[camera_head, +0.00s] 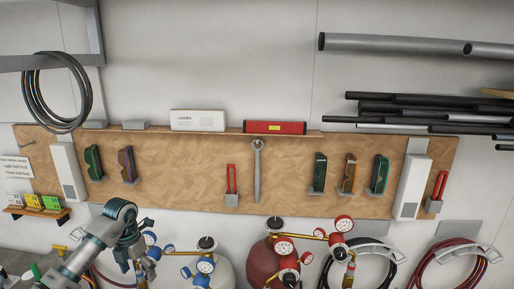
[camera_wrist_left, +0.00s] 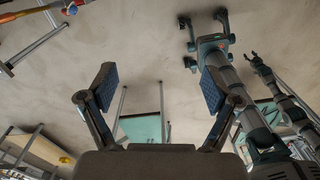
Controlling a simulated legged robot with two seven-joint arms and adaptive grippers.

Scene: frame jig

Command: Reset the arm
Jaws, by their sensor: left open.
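My left arm comes in from the lower left in the head view. Its gripper (camera_head: 146,270) is low in front of the wall, close to the blue gauges in the picture. In the left wrist view the two dark padded fingers of my left gripper (camera_wrist_left: 158,90) stand wide apart with nothing between them. A second arm, which looks like my right one, shows at the right of that view, with a small claw (camera_wrist_left: 254,60) at its end. The claw is too small to tell its state.
A brown pegboard (camera_head: 200,165) with hung tools spans the wall. Gas cylinders with red gauges (camera_head: 284,246) and blue gauges (camera_head: 205,264) stand below it. Steel pipes (camera_head: 395,44) are at upper right. Open floor (camera_wrist_left: 130,50) shows in the left wrist view.

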